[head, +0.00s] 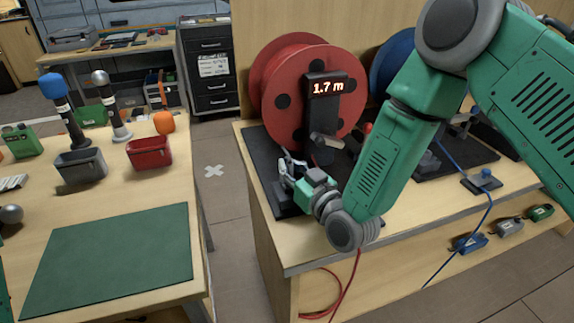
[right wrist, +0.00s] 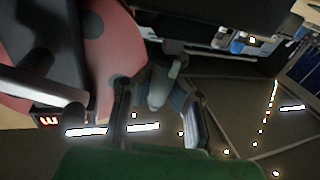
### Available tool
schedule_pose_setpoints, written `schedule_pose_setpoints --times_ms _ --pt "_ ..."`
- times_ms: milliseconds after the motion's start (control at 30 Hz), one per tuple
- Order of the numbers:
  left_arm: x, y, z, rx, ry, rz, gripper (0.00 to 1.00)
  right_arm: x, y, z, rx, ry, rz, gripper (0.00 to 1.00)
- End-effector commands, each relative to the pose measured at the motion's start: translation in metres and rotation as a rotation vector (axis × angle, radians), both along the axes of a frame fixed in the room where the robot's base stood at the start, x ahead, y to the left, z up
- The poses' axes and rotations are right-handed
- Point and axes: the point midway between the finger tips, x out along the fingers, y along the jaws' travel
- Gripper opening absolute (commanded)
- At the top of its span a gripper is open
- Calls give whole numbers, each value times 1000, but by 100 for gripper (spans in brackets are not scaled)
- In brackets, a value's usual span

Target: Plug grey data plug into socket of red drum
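The red drum (head: 318,75) stands on the right bench with a display reading 1.7 m. It also fills the upper left of the right wrist view (right wrist: 115,45). My right gripper (head: 286,170) is low in front of the drum's left side. In the right wrist view its fingers (right wrist: 155,90) are apart, with a grey rounded piece (right wrist: 160,85) between them. I cannot tell whether this is the grey data plug, or whether a finger touches it. The drum's socket is not clear in either view. My left gripper is not in view.
A grey crank handle (head: 326,140) sticks out in front of the drum, close to my right gripper. A blue drum (head: 392,58) stands behind my right arm. A red cable (head: 347,288) hangs at the bench front. The left table has a clear green mat (head: 115,262).

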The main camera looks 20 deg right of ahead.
Motion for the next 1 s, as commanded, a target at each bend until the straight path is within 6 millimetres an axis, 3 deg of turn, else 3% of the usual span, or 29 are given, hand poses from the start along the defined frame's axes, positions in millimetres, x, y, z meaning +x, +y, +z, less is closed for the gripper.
schedule_pose_setpoints --times_ms 300,333,400,767,1000 --pt "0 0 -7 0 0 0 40 0 0 -9 0 0 0 0" --pt "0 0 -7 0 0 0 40 0 0 -9 0 0 0 5" --pt "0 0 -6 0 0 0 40 0 0 -8 0 0 0 29" --pt "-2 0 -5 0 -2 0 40 0 0 -5 0 0 0 29" --pt "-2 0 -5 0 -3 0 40 1 0 32 1 -4 0 29"
